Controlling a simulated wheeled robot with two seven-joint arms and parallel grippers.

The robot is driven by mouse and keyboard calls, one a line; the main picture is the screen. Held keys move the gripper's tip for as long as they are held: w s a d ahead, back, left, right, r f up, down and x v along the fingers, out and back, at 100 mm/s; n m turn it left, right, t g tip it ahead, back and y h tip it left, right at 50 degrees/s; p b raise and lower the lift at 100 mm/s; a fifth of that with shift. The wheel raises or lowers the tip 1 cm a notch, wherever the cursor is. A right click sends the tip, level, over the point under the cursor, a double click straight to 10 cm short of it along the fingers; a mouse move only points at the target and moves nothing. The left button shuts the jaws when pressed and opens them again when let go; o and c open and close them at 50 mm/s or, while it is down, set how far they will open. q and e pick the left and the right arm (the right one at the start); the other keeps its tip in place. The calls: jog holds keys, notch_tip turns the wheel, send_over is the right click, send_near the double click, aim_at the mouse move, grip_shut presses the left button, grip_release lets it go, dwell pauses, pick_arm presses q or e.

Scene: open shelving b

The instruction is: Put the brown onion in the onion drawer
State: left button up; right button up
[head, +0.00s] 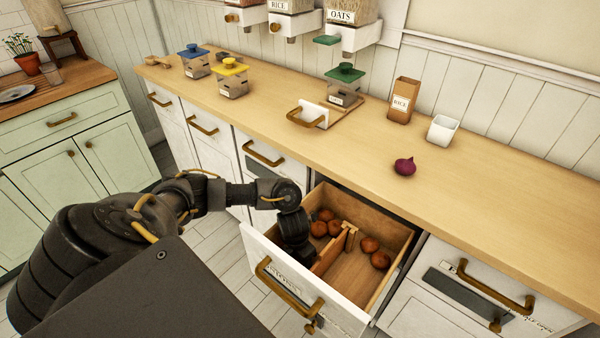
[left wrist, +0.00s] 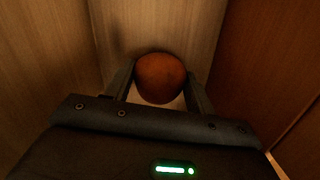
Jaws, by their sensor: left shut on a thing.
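The brown onion (left wrist: 160,78) sits between the two fingers of my left gripper (left wrist: 160,92) in the left wrist view. The fingers are shut on it, with wooden walls close on both sides. In the head view my left gripper (head: 296,245) reaches down into the open drawer (head: 350,281), in its left compartment beside a wooden divider (head: 330,252). The held onion is hidden there behind the gripper. Several other brown onions (head: 320,228) lie in the drawer, some at the back left and two (head: 375,252) right of the divider. My right gripper is not in view.
Lidded jars (head: 232,80) stand further left. The drawer front (head: 300,285) and the counter edge bound the opening.

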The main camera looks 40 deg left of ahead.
pick_arm(q)
jog(key=shift+f, duration=0.2)
jog(key=shift+f, duration=0.2)
jog(key=o, duration=1.1)
jog(key=shift+r, duration=0.15)
